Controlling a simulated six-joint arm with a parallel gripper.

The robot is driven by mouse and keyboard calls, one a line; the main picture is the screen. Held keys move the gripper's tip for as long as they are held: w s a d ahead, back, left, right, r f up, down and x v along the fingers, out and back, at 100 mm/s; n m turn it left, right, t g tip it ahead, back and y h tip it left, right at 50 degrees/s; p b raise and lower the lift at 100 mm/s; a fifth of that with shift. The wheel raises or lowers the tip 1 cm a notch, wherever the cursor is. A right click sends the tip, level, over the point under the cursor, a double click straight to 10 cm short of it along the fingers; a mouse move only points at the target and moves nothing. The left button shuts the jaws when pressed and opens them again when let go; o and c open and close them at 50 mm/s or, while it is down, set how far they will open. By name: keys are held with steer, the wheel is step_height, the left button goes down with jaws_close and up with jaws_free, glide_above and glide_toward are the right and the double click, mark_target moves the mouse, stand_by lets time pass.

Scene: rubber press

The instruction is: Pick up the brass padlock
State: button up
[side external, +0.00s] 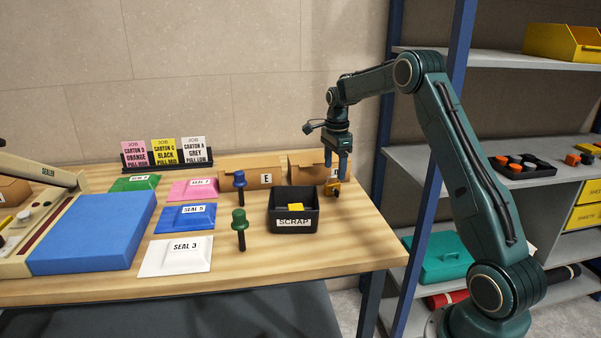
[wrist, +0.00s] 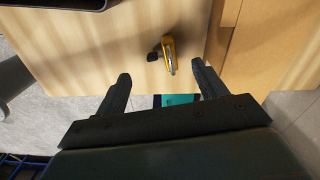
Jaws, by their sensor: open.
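The brass padlock (side external: 333,187) sits on the wooden table right of the scrap bin, in front of the cardboard cartons. It shows yellow with a dark part beside it in the wrist view (wrist: 169,54). My gripper (side external: 338,178) points down above and close to the padlock in the side view, where a finger partly covers it. In the wrist view my gripper (wrist: 160,72) has its two dark fingers spread wide, with nothing held between them. The padlock lies just beyond the fingertips there, nearer the right finger. I cannot tell the exact height gap.
A black scrap bin (side external: 293,222) with a yellow piece inside stands left of the padlock. Cardboard cartons (side external: 252,171) stand behind. Green (side external: 239,222) and blue (side external: 239,181) handled tools stand further left. The table's right front area (side external: 360,240) is clear.

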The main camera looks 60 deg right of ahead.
mark_target(333, 191)
steer(key=shift+f, duration=1.15)
steer(key=shift+f, duration=2.6)
steer(key=c, duration=1.2)
steer(key=shift+c, duration=0.2)
steer(key=shift+r, duration=0.1)
step_height(333, 191, up, 20)
